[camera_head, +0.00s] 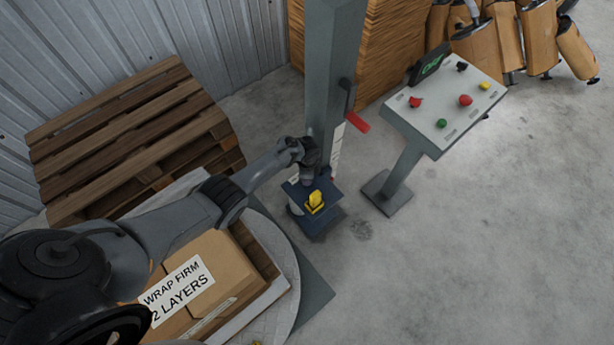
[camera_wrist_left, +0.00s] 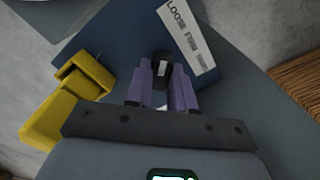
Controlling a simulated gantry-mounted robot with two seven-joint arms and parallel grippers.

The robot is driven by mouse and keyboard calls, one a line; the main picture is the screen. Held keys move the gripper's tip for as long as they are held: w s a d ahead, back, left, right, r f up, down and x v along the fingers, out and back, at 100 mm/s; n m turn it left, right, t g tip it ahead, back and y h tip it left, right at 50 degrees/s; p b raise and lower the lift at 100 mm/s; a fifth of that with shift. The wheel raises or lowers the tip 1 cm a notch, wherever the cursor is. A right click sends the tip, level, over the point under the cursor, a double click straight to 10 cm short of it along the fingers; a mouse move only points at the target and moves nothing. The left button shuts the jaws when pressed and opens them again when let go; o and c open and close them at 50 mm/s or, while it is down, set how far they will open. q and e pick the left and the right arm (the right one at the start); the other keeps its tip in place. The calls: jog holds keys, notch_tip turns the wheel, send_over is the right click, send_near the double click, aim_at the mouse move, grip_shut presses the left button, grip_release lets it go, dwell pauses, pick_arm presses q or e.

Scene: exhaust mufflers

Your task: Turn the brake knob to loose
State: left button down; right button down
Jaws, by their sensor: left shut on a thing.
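The brake knob (camera_wrist_left: 162,66) is a small black piece with a pale mark, on top of a dark blue box (camera_wrist_left: 112,42). A white label (camera_wrist_left: 187,38) beside it reads "LOOSE" and "FIRM"; the rest is hard to read. My left gripper (camera_wrist_left: 163,76) is shut on the knob, its purple fingers on either side of it. In the head view my left gripper (camera_head: 309,178) reaches down to the blue box (camera_head: 328,188) at the foot of the grey post; the knob is hidden there. The knob's exact setting cannot be told. My right gripper is not in view.
A yellow bracket-like part (camera_head: 316,202) sits on the box close beside my gripper. The grey post (camera_head: 331,90) rises behind it. A control panel (camera_head: 445,108) stands to the right. A carton (camera_head: 215,265) and pallets (camera_head: 130,135) are left. The floor at right front is clear.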

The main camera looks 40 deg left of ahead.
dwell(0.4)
pick_arm(q)
jog(key=c, duration=1)
grip_release()
jog(key=shift+o, duration=0.2)
jog(key=shift+r, duration=0.1)
jog(key=shift+r, duration=0.25)
notch_tip(320, 180, up, 10)
jog(key=p, duration=0.5)
